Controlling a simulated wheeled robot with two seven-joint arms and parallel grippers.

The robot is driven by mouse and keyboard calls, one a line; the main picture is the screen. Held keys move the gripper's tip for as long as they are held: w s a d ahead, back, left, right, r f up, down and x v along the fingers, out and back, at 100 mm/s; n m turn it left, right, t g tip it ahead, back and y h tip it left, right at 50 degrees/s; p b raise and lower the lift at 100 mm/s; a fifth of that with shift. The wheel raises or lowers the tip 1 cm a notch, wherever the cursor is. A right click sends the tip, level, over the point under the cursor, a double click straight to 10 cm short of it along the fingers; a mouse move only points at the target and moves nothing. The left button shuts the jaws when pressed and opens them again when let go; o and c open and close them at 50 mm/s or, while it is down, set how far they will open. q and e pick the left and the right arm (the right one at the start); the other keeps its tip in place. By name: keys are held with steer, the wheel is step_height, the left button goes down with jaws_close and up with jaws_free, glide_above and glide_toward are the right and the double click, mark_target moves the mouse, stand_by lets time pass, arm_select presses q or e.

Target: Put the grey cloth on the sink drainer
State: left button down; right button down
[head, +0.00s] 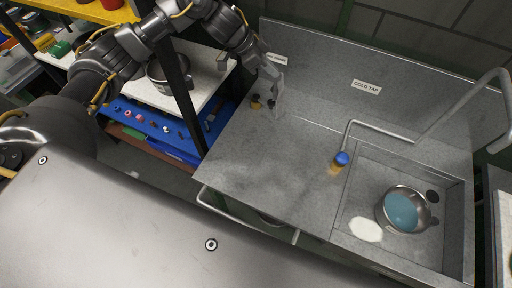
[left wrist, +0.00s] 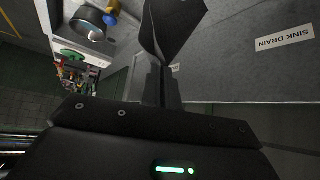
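My left gripper (head: 264,70) is above the back left corner of the sink drainer (head: 265,160), near the back wall. Its fingers (left wrist: 160,85) are close together in the left wrist view. They pinch a grey cloth (left wrist: 174,28), which looks dark and folded there. In the head view the cloth (head: 277,100) hangs down from the fingers as a pale grey strip. Its lower end is close to the drainer; I cannot tell if it touches. The middle of the drainer is bare. My right gripper is not in view.
A sink basin (head: 350,205) to the right holds a metal pot (head: 384,212) with a blue inside and a white patch (head: 366,229). A blue-topped tap (head: 341,160) stands by it. Small dark-and-brass fittings (head: 256,102) stand left of the cloth. Shelves with items are at left.

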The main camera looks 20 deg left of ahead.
arm_select(q)
steer(key=s+f, duration=0.4)
steer(key=s, duration=0.4)
steer(key=s+f, duration=0.4)
steer(key=s, duration=0.5)
steer(key=shift+s+a+f, duration=0.15)
steer(key=shift+a, duration=0.25)
steer(key=w+d+n+t+y, duration=0.35)
steer(key=w+n, duration=0.55)
steer(key=w, duration=0.5)
steer(key=shift+m+y, duration=0.3)
steer(key=shift+y, duration=0.05)
steer(key=s+a+f, duration=0.1)
steer(key=s+f, duration=0.6)
steer(key=s, duration=0.1)
steer(key=s+a+f, duration=0.1)
steer(key=s+f, duration=0.6)
steer(key=s, duration=0.1)
steer(key=s+a+f, duration=0.2)
steer(key=s+f, duration=0.5)
steer(key=s, duration=0.2)
steer(key=shift+s, duration=0.1)
